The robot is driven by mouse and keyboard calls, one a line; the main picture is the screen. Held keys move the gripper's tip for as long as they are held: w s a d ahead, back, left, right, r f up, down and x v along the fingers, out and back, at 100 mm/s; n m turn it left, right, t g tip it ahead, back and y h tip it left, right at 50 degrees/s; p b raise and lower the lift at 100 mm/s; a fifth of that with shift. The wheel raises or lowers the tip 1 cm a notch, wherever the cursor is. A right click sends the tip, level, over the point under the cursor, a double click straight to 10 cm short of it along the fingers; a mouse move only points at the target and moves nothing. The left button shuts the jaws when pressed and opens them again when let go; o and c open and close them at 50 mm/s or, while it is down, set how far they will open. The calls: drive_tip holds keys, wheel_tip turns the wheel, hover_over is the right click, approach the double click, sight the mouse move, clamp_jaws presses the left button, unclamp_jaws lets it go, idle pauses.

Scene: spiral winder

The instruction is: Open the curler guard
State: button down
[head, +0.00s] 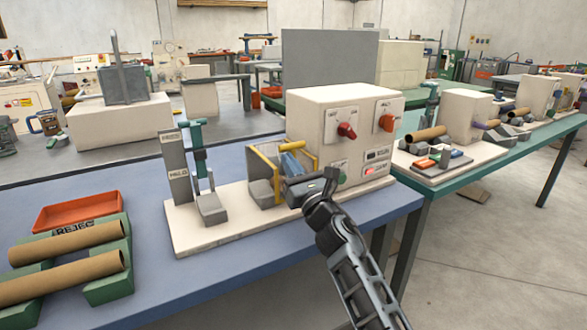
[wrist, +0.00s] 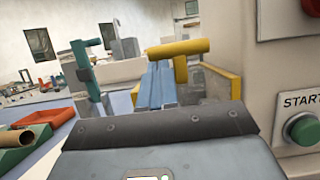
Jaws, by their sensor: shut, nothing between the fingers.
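The curler guard (head: 264,160) looks like a yellow frame with a bar across its top, at the left side of the cream machine (head: 330,115). Its yellow bar (wrist: 185,48) stands ahead of my gripper in the wrist view. Blue blocks (head: 291,162) sit inside the frame; they also show in the wrist view (wrist: 157,88). My gripper (head: 298,190) is shut and empty, in front of the guard and close to it. It hides the lower front of the guard, and I cannot tell whether they touch.
The machine front carries red knobs (head: 347,130) and a green START button (wrist: 302,128), close to the right of my gripper. A grey post with a teal lever (head: 199,150) stands left. Cardboard tubes (head: 66,243) rest on green cradles.

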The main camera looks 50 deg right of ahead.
drive_tip(key=shift+r+p, duration=0.15)
drive_tip(key=shift+p, duration=0.15)
drive_tip(key=shift+r+p, duration=0.3)
drive_tip(key=shift+p, duration=0.65)
